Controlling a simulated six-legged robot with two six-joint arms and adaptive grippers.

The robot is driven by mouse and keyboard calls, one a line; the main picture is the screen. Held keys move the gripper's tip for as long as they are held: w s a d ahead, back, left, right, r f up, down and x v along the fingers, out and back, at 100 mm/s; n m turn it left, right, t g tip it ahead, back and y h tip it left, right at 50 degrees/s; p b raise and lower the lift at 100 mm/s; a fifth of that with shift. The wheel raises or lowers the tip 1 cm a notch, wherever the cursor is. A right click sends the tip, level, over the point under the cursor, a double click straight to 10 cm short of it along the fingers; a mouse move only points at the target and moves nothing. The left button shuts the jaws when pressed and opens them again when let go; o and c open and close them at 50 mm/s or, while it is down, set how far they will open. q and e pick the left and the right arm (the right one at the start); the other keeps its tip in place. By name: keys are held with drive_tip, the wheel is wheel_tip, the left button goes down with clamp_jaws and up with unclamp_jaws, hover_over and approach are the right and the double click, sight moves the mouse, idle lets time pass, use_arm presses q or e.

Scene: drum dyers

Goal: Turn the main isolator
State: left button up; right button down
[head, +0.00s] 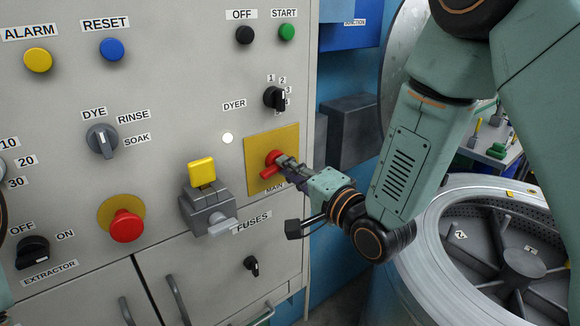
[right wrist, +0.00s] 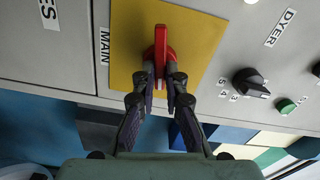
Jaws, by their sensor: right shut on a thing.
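The main isolator is a red rotary handle (head: 273,158) on a yellow plate (head: 260,140) labelled MAIN, at the right edge of the grey control panel. My right gripper (head: 281,165) is at the handle, its arm coming in from the right. In the right wrist view the red handle (right wrist: 160,55) stands between the two fingers of my right gripper (right wrist: 162,82), which are closed on its grip. The fingers hide part of the handle in the head view. My left gripper is not in view.
A DYER selector knob (head: 273,97) sits above the yellow plate. A grey box with a yellow top (head: 202,172) juts out to the left, near a red mushroom button (head: 127,226). An open drum (head: 430,250) stands at lower right, below my right arm.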

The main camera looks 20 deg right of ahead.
drive_tip(key=shift+w+r+m, duration=0.1)
drive_tip(key=shift+r+m, duration=0.05)
drive_tip(key=shift+m, duration=0.95)
drive_tip(key=c, duration=1.4)
unclamp_jaws()
drive_tip(key=v, duration=0.7)
drive_tip(key=shift+s, duration=0.2)
drive_tip(key=shift+d, duration=0.15)
